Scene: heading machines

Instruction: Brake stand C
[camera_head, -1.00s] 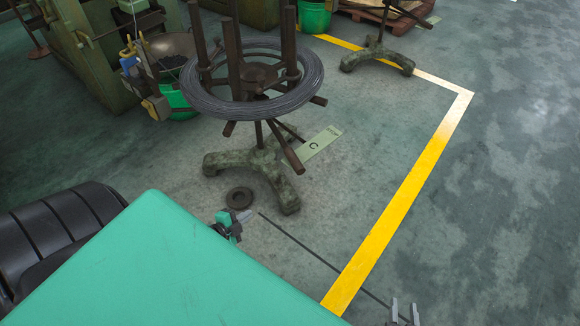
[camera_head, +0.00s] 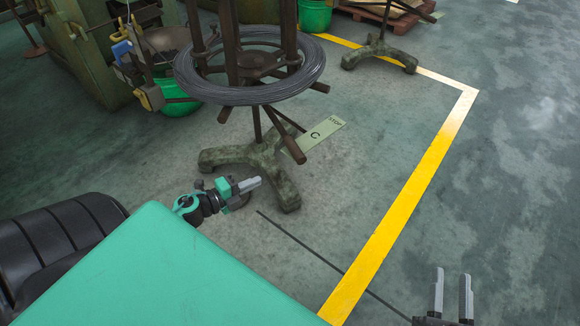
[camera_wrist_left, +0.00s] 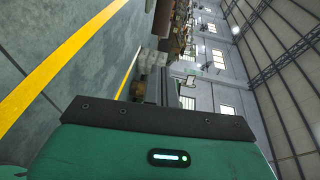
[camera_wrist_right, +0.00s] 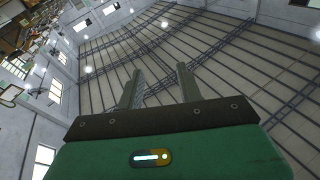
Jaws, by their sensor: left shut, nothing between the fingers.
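Stand C (camera_head: 247,157) is a mottled green three-footed stand. It carries a coil of grey wire (camera_head: 200,86) around brown upright posts, with brown bars sloping down below. A pale green plate (camera_head: 316,134) marked "C" and "STOP" shows beside it, to the right. My left gripper (camera_head: 255,183) is shut and empty, in front of the stand's feet in the head view; whether it touches the stand I cannot tell. My right gripper (camera_head: 453,290) is open and empty at the bottom right, far from the stand. Its spread fingers also show in the right wrist view (camera_wrist_right: 159,85).
A thin dark line (camera_head: 310,250) crosses the floor. A yellow line (camera_head: 405,205) bounds the area. A second stand (camera_head: 380,55) and green bucket (camera_head: 315,16) are behind. Floor at right is clear.

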